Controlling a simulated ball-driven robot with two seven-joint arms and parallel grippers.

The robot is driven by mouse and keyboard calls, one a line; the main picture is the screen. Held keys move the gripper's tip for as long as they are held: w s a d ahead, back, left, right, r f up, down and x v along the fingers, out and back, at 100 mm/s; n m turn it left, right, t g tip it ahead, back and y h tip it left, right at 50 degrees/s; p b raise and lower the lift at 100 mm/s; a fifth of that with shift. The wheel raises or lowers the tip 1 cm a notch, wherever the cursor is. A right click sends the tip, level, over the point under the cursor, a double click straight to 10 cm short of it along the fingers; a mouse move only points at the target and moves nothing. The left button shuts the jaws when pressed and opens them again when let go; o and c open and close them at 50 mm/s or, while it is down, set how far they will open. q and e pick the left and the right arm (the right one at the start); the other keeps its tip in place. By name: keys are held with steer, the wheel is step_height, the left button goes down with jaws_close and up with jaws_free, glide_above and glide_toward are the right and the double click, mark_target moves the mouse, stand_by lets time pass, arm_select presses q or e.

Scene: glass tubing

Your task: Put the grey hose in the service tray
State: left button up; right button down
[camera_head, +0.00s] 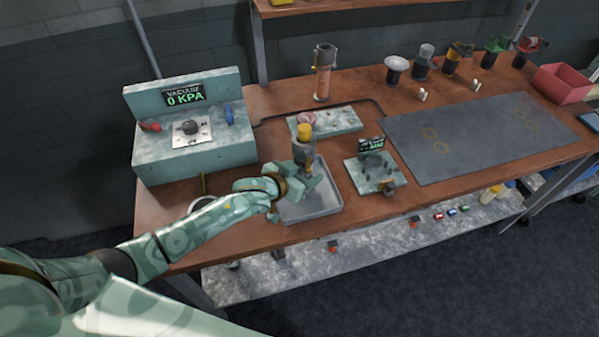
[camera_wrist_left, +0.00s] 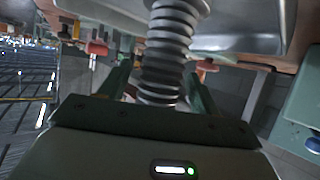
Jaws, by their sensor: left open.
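The grey hose (camera_wrist_left: 168,45) shows in the left wrist view as a ribbed tube between the two fingers of my left gripper (camera_wrist_left: 160,84). The fingers are open, with the hose between them. In the head view my left gripper (camera_head: 303,181) is over the service tray (camera_head: 318,209), a shallow grey tray on the bench. A grey piece with a yellow top (camera_head: 304,133) stands up at the gripper; I cannot tell whether it belongs to the hose. Whether the hose touches the tray floor is hidden. My right gripper is not in view.
The vacuum console (camera_head: 195,155) stands left of the tray, reading 0 KPA. A small plate (camera_head: 368,182) with a display lies to the right, and a pale block (camera_head: 338,121) lies behind. The dark mat (camera_head: 480,135) is mostly clear. A red bin (camera_head: 563,84) stands far right.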

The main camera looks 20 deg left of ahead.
arm_select(q)
steer(key=p+v, duration=0.3)
steer(key=v, duration=0.9)
